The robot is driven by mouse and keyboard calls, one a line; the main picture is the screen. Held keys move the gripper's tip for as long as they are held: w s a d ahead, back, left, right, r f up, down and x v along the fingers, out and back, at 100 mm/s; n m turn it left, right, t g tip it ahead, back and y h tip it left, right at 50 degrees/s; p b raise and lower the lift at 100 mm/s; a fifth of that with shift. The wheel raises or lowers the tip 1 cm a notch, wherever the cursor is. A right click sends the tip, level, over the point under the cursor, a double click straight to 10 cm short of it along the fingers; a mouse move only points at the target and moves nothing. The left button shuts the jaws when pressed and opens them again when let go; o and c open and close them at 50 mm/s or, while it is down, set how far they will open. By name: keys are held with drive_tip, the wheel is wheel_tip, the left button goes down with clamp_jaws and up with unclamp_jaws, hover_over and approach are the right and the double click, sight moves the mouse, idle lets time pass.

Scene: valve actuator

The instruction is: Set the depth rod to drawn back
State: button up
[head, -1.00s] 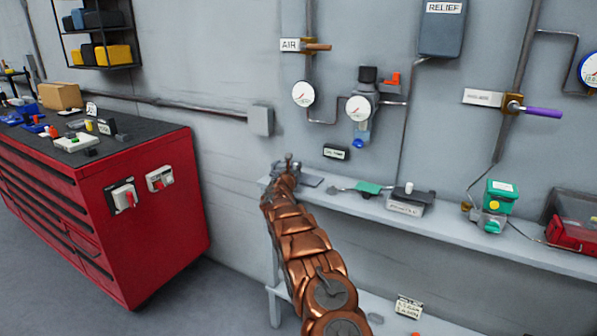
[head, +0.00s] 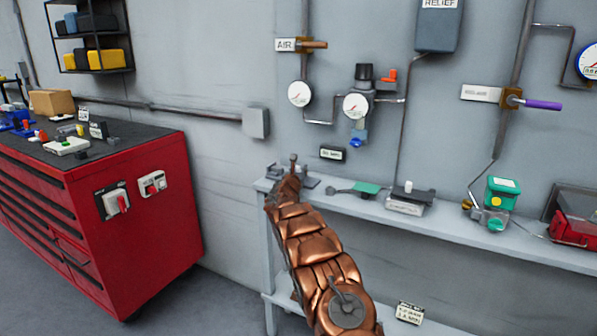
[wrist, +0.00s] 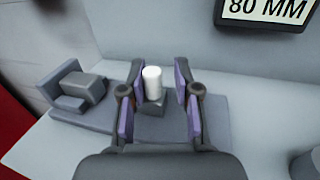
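In the wrist view, a white upright peg (wrist: 152,82) stands on a small grey block (wrist: 153,106) over a flat grey plate on the shelf. A stepped grey block (wrist: 82,90) sits at the plate's left end. This looks like the depth-rod device, but I cannot make out the rod itself. My gripper (wrist: 160,88) is open, with its purple-padded fingers on either side of the peg and gaps showing on both sides. In the head view, my gripper (head: 291,170) is at the shelf's left end and hides most of the device.
A sign reading 80 MM (wrist: 264,10) is on the wall behind. The shelf (head: 460,225) also carries a green-bodied tool (head: 366,188), a labelled block with a white knob (head: 405,206) and a green unit (head: 501,193). A red cabinet (head: 150,235) stands to the left.

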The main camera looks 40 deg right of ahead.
drive_tip(key=shift+s+a, duration=0.15)
drive_tip(key=shift+a, duration=0.25)
drive_tip(key=shift+s+a+r, duration=0.1)
drive_tip(key=shift+s+a, duration=0.1)
drive_tip(key=shift+a, duration=0.1)
drive_tip(key=v, duration=1)
drive_tip(key=shift+s, duration=0.2)
drive_tip(key=shift+a, duration=0.1)
